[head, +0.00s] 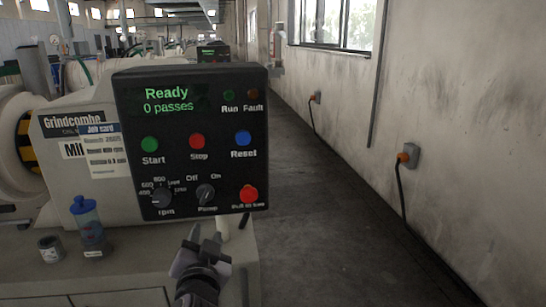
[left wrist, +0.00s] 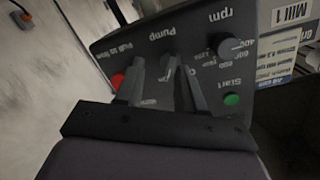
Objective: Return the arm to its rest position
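My left gripper (head: 205,236) is in front of the lower part of the dark control panel (head: 178,122), below the Pump switch (head: 205,194). Its two fingers stand apart with nothing between them. In the left wrist view the open gripper (left wrist: 158,62) points at the panel, which appears upside down. One finger overlaps the area by the red pull knob (left wrist: 117,81), the other the area by the Pump switch. I cannot tell whether a fingertip touches the panel. The panel screen (head: 166,100) reads "Ready" and "0 passes". My right gripper is not in view.
The pale mill (head: 85,125) carries a job card (head: 103,152). A blue-capped bottle (head: 87,222) and a small tin (head: 51,249) stand on the bench at left. A clear floor aisle (head: 320,210) runs along the right wall, which has an orange plug and cable (head: 403,157).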

